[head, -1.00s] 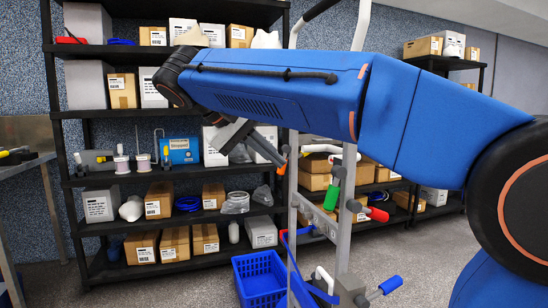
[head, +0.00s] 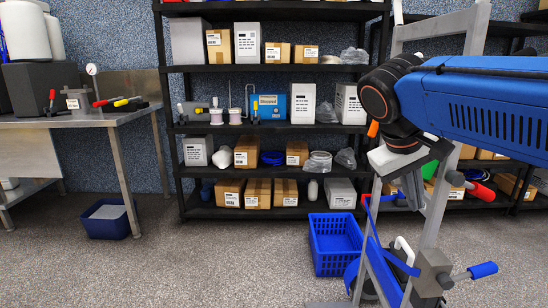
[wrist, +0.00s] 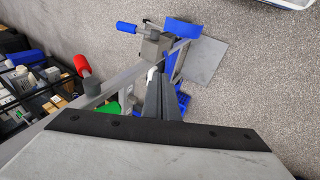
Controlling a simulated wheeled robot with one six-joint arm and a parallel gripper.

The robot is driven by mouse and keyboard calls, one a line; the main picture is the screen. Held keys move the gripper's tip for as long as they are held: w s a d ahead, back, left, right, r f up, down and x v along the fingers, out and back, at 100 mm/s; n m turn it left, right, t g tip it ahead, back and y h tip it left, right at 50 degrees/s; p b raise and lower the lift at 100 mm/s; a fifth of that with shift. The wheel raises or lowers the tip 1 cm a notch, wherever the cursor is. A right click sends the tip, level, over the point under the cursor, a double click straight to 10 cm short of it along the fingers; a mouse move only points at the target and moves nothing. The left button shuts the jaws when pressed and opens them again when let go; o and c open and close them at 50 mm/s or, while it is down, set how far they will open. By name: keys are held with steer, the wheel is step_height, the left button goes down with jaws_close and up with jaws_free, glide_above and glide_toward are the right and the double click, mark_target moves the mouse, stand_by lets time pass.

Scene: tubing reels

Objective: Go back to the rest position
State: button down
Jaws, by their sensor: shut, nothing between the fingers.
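My gripper (head: 412,192) hangs below the dark wrist joint at the right of the head view, fingers pointing down. It is in front of a grey metal frame (head: 455,100), and I cannot tell whether it touches that frame. In the wrist view my gripper (wrist: 158,98) shows its two grey fingers close together, shut and empty. My blue arm reaches in from the right edge of the head view.
A blue basket (head: 318,262) stands on the floor beside the frame. A black shelf rack (head: 270,131) holds boxes, spools and a blue device (head: 268,107). A metal table (head: 85,121) stands left, a dark blue bin (head: 106,226) beneath it. The middle floor is clear.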

steer(key=s+f+t+y, duration=0.1)
steer(key=s+f+y, duration=0.1)
steer(key=s+f, duration=0.4)
steer(key=s+f+m+t+y, duration=0.1)
steer(key=s+f+y, duration=0.2)
steer(key=f, duration=1.1)
steer(key=shift+s+a+f, duration=0.15)
steer(key=shift+s+f, duration=0.1)
steer(key=shift+s, duration=1.45)
